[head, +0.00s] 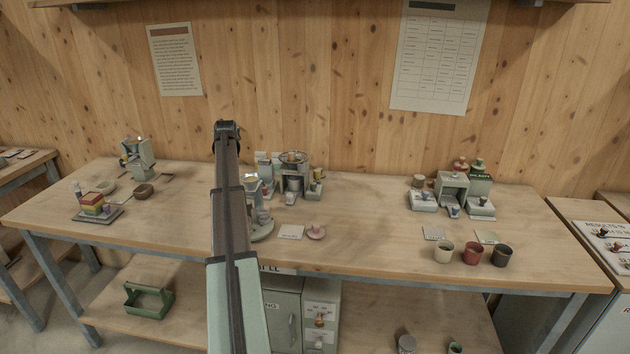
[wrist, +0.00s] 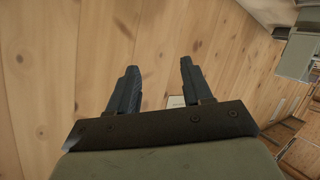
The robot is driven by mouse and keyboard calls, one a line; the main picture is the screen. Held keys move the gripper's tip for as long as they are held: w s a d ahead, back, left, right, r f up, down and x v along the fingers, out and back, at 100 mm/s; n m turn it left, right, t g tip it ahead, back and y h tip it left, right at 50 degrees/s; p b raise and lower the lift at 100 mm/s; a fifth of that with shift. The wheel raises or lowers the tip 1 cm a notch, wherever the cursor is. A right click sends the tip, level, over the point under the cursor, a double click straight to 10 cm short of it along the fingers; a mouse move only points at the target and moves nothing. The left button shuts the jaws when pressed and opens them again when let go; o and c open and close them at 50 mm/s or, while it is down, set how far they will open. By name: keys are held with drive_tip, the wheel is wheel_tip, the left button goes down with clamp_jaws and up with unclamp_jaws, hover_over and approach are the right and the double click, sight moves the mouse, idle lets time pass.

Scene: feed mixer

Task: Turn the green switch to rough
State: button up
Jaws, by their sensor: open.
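My gripper (head: 228,127) is raised above the table in front of the wooden wall, at the end of my arm. In the wrist view its two dark fingers (wrist: 158,70) are apart with nothing between them, and wood planks fill most of the background. I cannot make out a green switch or the word rough in either view. A machine with a dark green part (head: 480,185) stands at the right of the table, far from my gripper. Any switch on it is too small to tell.
The long table (head: 370,235) holds several small machines (head: 294,172) near its middle. A panel with dark knobs (head: 608,238) is at the far right. The table's middle right is clear.

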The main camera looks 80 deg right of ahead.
drive_tip(key=s+d+f+n+g+y, duration=0.15)
drive_tip(key=s+d, duration=0.25)
drive_tip(key=s, duration=1)
drive_tip(key=s+d+g+y, duration=0.15)
drive_tip(key=s+d, duration=0.25)
drive_tip(key=s, duration=1)
drive_tip(key=n+t+y, duration=0.1)
drive_tip(key=n+y, duration=0.7)
drive_tip(key=y, duration=0.2)
approach(314, 183)
drive_tip(key=x, duration=0.8)
drive_tip(key=shift+a+f, duration=0.1)
drive_tip(key=shift+f, duration=0.05)
clamp_jaws()
